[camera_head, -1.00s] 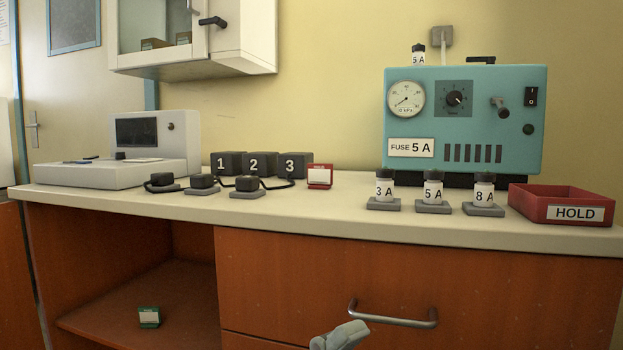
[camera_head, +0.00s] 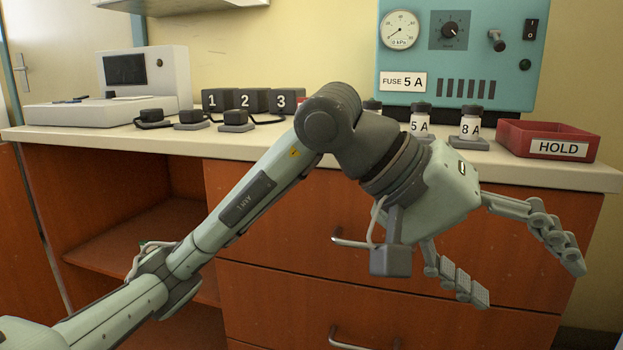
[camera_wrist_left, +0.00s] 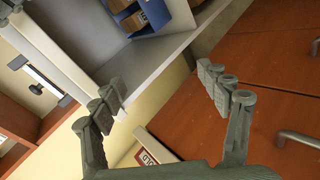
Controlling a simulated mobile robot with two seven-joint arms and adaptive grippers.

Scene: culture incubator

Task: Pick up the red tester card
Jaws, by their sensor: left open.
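The red tester card is almost wholly hidden in the head view, behind the upper bend of my left arm, to the right of the block marked 3 (camera_head: 282,100). I do not make it out in the left wrist view. My left gripper (camera_head: 525,280) is open and empty, in front of the drawers, below and to the right of the card's place on the counter. In the left wrist view its fingers (camera_wrist_left: 156,85) are spread wide with nothing between them. My right gripper is not in view.
The counter (camera_head: 345,160) carries fuse jars such as the 8 A one (camera_head: 470,122), the red HOLD tray (camera_head: 502,140) and black plugs on stands (camera_head: 192,119). A teal fuse panel (camera_head: 465,75) stands behind. Drawer handles (camera_head: 345,240) stick out near my gripper.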

